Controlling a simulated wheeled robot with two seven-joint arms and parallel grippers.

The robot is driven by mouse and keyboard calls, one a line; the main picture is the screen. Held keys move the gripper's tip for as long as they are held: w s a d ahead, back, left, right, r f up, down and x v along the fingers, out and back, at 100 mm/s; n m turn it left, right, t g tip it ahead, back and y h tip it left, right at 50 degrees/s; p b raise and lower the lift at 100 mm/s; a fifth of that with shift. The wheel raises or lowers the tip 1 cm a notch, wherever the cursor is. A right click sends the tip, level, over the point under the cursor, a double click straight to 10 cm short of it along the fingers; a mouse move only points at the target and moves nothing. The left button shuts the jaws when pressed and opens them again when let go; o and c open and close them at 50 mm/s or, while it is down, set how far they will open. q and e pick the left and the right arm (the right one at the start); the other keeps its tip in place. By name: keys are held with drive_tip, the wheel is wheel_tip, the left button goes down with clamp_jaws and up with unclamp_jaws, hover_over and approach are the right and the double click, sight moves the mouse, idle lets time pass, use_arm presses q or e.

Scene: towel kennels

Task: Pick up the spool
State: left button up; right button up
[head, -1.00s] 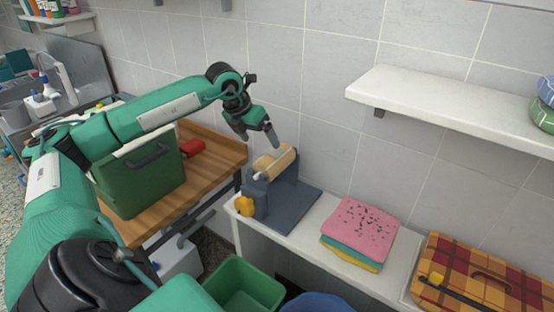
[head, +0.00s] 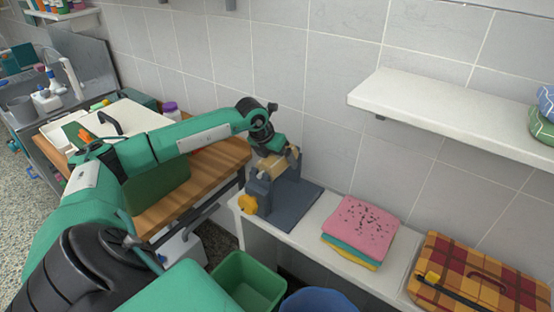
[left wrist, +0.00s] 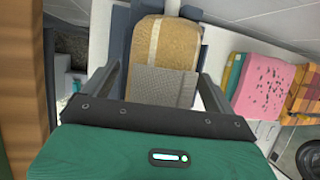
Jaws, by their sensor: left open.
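The spool is a tan roll (head: 272,167) lying in a blue-grey stand (head: 293,203) with a yellow knob (head: 248,204). In the left wrist view the spool (left wrist: 170,42) has a paler band, and a grey woven patch (left wrist: 163,86) shows at its near end. My left gripper (head: 279,157) is over the spool at the stand. In the left wrist view its two fingers are spread, one to each side of the spool's near end, and nothing is clamped. Whether the fingers touch the spool I cannot tell. My right gripper is not in view.
Folded towels (head: 360,228) and a plaid case (head: 478,275) lie right of the stand on the white bench (head: 312,236). A white shelf (head: 450,115) juts from the wall above. A green bin (head: 248,285) stands below. A wooden table (head: 215,170) is at left.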

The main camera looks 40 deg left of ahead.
use_arm(q)
drive_tip(key=c, duration=1.1)
drive_tip(key=shift+r, duration=0.15)
drive_tip(key=shift+c, duration=0.2)
